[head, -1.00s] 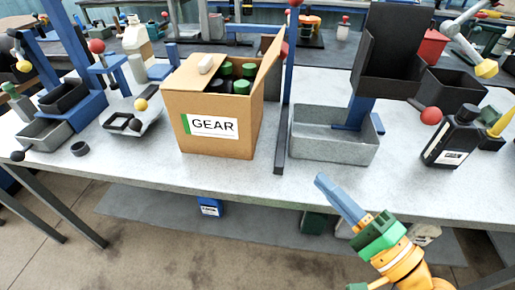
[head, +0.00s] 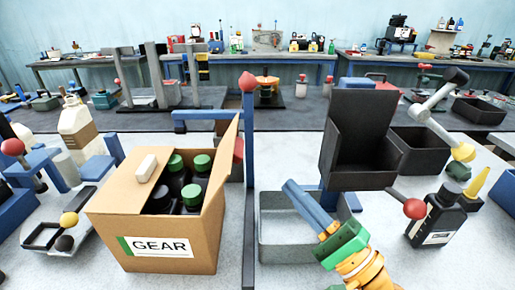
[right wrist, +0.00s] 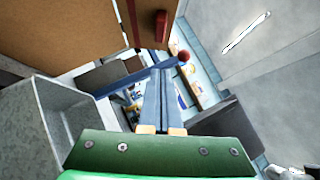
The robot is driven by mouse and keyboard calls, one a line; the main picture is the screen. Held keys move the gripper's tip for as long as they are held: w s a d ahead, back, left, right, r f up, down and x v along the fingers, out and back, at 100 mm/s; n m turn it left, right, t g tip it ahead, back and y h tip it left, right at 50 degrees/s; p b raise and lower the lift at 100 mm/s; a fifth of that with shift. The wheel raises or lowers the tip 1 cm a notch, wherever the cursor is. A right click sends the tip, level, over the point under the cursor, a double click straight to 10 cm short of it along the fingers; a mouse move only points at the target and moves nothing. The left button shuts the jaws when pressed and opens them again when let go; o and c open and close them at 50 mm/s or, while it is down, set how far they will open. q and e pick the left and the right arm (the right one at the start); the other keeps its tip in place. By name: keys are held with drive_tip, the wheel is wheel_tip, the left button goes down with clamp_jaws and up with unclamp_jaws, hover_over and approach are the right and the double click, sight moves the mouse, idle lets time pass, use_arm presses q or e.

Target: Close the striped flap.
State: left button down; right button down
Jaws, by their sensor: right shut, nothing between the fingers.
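The cardboard box (head: 190,250) labelled GEAR stands on the table in the head view, with several green-capped bottles (head: 192,195) inside. Its right flap (head: 220,165) stands up, leaning outward. Its left flap (head: 122,190) lies over part of the opening, with a white block (head: 146,168) on it. My right gripper (head: 289,187) is shut and empty, right of the box and apart from the flap, above the grey metal bin. My left gripper is not in view.
A blue post (head: 249,130) with a red top stands just right of the box. The grey bin (head: 280,245) is below my right gripper. A black hopper (head: 360,140), a red ball (head: 414,208) and a black bottle (head: 437,215) stand to the right.

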sight(243, 146)
drive_tip(key=p+x, duration=0.1)
drive_tip(key=x, duration=0.1)
drive_tip(key=s+p+x, duration=0.1)
drive_tip(key=x, duration=0.2)
drive_tip(key=a+p+x, duration=0.1)
drive_tip(key=p+x, duration=0.1)
drive_tip(key=shift+w+a+r, duration=0.15)
drive_tip(key=shift+a+r, duration=0.1)
drive_tip(key=shift+r, duration=0.3)
drive_tip(key=shift+s+a+r, duration=0.1)
drive_tip(key=shift+s+a, duration=0.1)
drive_tip(key=shift+a, duration=0.3)
drive_tip(key=shift+w, duration=0.1)
drive_tip(key=shift+w, duration=0.1)
